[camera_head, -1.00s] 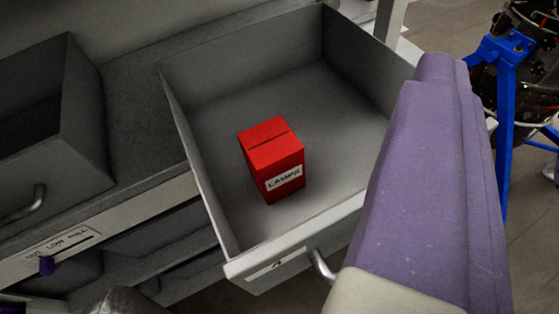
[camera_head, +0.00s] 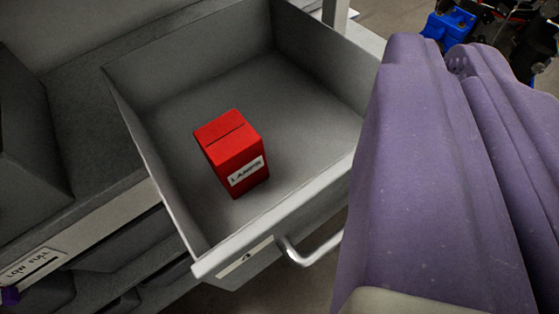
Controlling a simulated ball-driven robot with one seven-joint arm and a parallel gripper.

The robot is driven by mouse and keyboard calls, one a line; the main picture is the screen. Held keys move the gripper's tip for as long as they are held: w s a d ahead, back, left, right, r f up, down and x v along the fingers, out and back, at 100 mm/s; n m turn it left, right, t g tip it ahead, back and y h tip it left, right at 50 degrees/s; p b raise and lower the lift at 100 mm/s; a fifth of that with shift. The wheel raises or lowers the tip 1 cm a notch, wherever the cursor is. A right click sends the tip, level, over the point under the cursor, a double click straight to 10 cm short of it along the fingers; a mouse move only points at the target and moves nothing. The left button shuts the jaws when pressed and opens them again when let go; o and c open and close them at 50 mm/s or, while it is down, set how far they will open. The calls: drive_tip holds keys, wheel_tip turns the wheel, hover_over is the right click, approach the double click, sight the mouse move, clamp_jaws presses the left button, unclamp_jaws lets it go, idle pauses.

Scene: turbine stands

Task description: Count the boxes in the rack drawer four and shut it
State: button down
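The drawer front has a metal handle (camera_head: 312,252) and a small label (camera_head: 245,258) whose mark is too small to read surely.
Another grey bin or drawer (camera_head: 25,150) stands at the left edge. A rail with a label (camera_head: 35,262) runs along the rack's front, with dark compartments below. Blue and black equipment (camera_head: 447,22) stands at the top right. Floor shows beneath the drawer.

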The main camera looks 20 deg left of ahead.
wheel_tip(320, 180, up, 14)
drive_tip(key=w+g+p, duration=0.2)
drive_tip(key=p, duration=1.7)
drive_tip(key=w+d+f+m+g+y+p, duration=0.1)
drive_tip(key=w+d+f+m+g+p, duration=0.15)
drive_tip(key=f, duration=0.55)
drive_tip(key=w+d+f+m+g+y+p, duration=0.1)
drive_tip(key=d+f+m+g, duration=0.15)
drive_tip(key=f, duration=0.65)
drive_tip(key=w+d+f+m+g+y+p, duration=0.1)
drive_tip(key=d+f+m+g, duration=0.15)
drive_tip(key=f, duration=0.55)
drive_tip(key=s+f+m+g+y, duration=0.2)
drive_tip(key=f+m+y, duration=0.1)
drive_tip(key=f, duration=0.4)
drive_tip(key=s+f+m+g+y, duration=0.1)
drive_tip(key=s+f+m+y, duration=0.15)
drive_tip(key=f, duration=0.55)
drive_tip(key=m+t+y, duration=0.6)
drive_tip(key=m+t, duration=0.2)
drive_tip(key=m, duration=0.5)
approach(316, 228)
drive_tip(key=p+x, duration=0.1)
drive_tip(key=x, duration=0.6)
drive_tip(key=shift+a, duration=0.1)
